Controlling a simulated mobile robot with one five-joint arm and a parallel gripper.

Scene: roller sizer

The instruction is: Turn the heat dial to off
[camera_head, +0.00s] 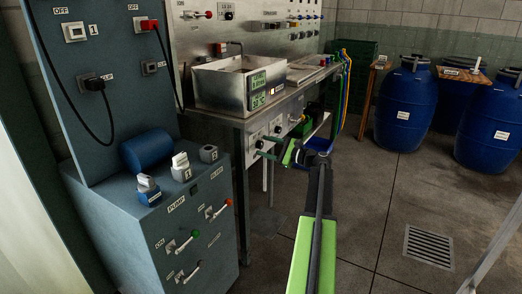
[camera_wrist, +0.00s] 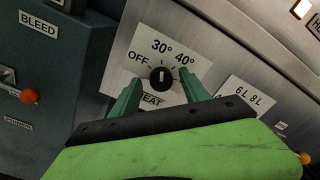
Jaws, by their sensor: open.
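The heat dial (camera_wrist: 162,77) is a round black knob with a white pointer on a white plate marked OFF, 30° and 40°. The pointer stands roughly upright in the wrist view, toward the 30° mark, with OFF to its left. My gripper (camera_wrist: 162,88) is open, with one green finger on each side of the dial. I cannot tell whether either finger touches it. In the head view my gripper (camera_head: 267,147) reaches the front panel under the steel bench, and the dial is too small to make out clearly there.
A plate marked 6L 8L (camera_wrist: 245,97) is right of the dial. A steel tank with a green display (camera_head: 258,90) stands on the bench. Blue barrels (camera_head: 404,108) stand at the right; the floor between is clear.

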